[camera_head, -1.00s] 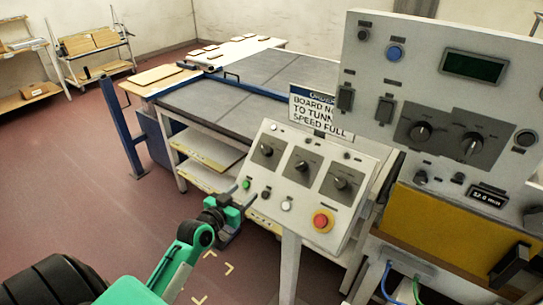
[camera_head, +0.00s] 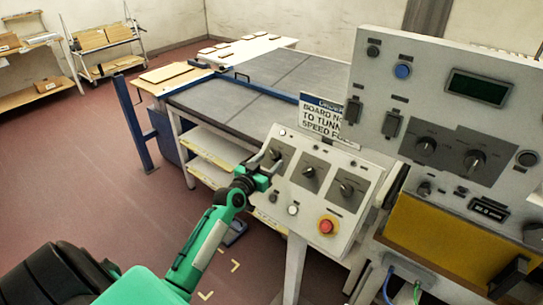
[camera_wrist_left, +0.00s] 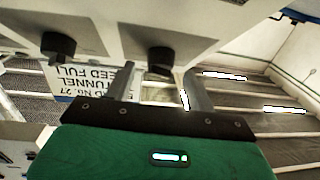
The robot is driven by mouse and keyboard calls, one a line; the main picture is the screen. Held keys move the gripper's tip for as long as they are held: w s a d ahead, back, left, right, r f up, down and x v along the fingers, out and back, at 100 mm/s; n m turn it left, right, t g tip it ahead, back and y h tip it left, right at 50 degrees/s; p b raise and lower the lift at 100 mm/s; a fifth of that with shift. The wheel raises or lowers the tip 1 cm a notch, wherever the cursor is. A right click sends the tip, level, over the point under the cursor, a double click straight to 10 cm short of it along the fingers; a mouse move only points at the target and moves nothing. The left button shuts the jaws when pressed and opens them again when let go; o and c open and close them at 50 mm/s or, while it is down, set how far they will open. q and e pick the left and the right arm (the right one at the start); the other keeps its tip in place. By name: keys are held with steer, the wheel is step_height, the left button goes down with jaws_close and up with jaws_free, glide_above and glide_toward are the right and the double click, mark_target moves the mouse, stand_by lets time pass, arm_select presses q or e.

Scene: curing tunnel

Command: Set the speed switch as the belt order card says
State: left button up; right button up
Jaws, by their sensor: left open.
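In the left wrist view the card (camera_wrist_left: 80,75) is upside down and shows "27", "TUNNEL" and "FULL". The sloped panel carries three dark rotary switches: left (camera_head: 276,154), middle (camera_head: 309,173) and right (camera_head: 346,189). Their labels are too small to read. My left gripper (camera_head: 268,162) is open at the left switch. In the wrist view a dark knob (camera_wrist_left: 160,60) sits between the fingers.
A red stop button (camera_head: 326,226) and small push buttons sit low on the sloped panel. A tall panel (camera_head: 440,100) with more knobs and a display stands at right. A grey belt table (camera_head: 250,105) lies behind. The floor at left is clear.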

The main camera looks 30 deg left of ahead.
arm_select(q)
steer(key=shift+w, duration=1.2)
steer(key=shift+c, duration=0.2)
